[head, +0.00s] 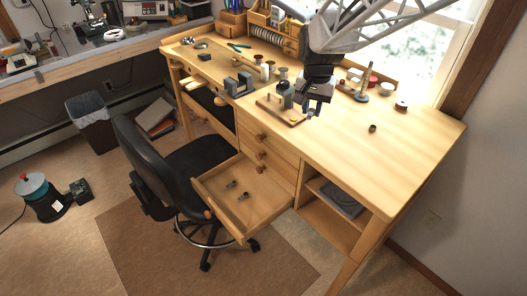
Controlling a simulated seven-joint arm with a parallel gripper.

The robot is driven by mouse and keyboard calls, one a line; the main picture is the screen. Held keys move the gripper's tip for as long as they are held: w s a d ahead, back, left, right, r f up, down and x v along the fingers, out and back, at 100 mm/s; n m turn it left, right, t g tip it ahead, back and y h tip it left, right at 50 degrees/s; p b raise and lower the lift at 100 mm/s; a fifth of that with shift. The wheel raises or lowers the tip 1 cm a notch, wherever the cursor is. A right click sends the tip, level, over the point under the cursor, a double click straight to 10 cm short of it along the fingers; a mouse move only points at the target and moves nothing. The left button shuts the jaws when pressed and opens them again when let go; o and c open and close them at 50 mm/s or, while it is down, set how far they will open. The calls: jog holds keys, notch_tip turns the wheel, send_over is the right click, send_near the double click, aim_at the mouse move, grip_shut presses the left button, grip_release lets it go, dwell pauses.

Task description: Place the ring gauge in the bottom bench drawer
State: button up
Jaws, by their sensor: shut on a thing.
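My gripper (311,111) hangs over the workbench (410,155), just right of a small wooden stand. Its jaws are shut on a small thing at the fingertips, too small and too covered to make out. I cannot tell whether it is the ring gauge. A small dark round piece (372,128) sits alone on the bare bench top to the right; I cannot tell what it is. The bottom bench drawer (262,200) is pulled out, below two shut drawers.
The wooden stand (281,114) with bottles is left of my gripper. A slim upright tool (362,88) and small tins (401,106) stand at the back right. A black chair (185,165) is close left of the open drawer. The bench's front right is clear.

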jog(key=s+a+m, duration=0.2)
jog(key=a+m, duration=0.1)
jog(key=a, duration=0.5)
jog(key=s+a+m, duration=0.2)
jog(key=s+a, duration=0.1)
jog(key=a, duration=0.4)
send_over(257, 211)
notch_tip(257, 211, down, 32)
jog(key=shift+f+m, duration=0.3)
jog(key=shift+f, duration=0.2)
jog(key=shift+f, duration=0.1)
jog(key=shift+f, duration=2.85)
jog(key=shift+f, duration=2.05)
jog(key=shift+f, duration=0.15)
